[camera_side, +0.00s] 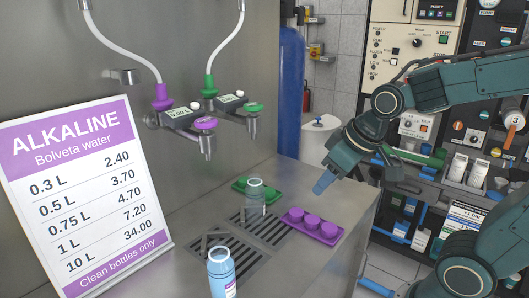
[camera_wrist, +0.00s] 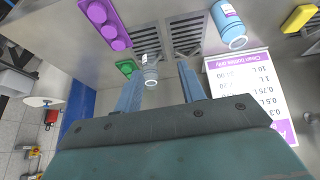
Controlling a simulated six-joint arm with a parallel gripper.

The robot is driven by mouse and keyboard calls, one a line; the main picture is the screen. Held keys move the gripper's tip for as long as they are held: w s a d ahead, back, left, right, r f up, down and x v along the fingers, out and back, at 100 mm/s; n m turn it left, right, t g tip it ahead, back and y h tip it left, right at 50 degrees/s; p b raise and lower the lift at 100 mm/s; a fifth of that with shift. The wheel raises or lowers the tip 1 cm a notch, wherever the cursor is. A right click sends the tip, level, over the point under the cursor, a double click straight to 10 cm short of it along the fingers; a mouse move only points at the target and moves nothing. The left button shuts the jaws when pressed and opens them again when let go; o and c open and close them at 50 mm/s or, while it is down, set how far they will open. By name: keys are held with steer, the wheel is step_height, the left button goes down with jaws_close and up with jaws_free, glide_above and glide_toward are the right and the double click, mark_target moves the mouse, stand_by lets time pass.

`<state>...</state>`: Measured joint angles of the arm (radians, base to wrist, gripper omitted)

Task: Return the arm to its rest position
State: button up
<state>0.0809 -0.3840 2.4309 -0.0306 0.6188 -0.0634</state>
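My gripper (camera_side: 324,182) hangs in the air above the right side of the counter, fingers pointing down to the left. In the wrist view its two blue fingers (camera_wrist: 159,90) are apart with nothing held between them. A clear bottle (camera_side: 255,199) stands on the drain grating, left of my gripper; it also shows beyond the fingers in the wrist view (camera_wrist: 150,74). A blue bottle with a label (camera_side: 221,275) stands nearer the front and shows in the wrist view (camera_wrist: 229,22). My arm reaches in from the right.
A purple tray with purple caps (camera_side: 327,238) lies below my gripper, near the counter's edge. A green tray (camera_side: 240,186) lies behind the clear bottle. Purple (camera_side: 206,124) and green (camera_side: 252,107) taps overhang the counter. A price sign (camera_side: 80,185) leans at left. A blue cylinder (camera_side: 290,90) stands behind.

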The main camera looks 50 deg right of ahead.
steer(key=s+a+r, duration=0.1)
steer(key=s+r, duration=0.2)
steer(key=s, duration=0.6)
steer(key=shift+s+a, duration=0.2)
steer(key=shift+a, duration=0.05)
stand_by(0.4)
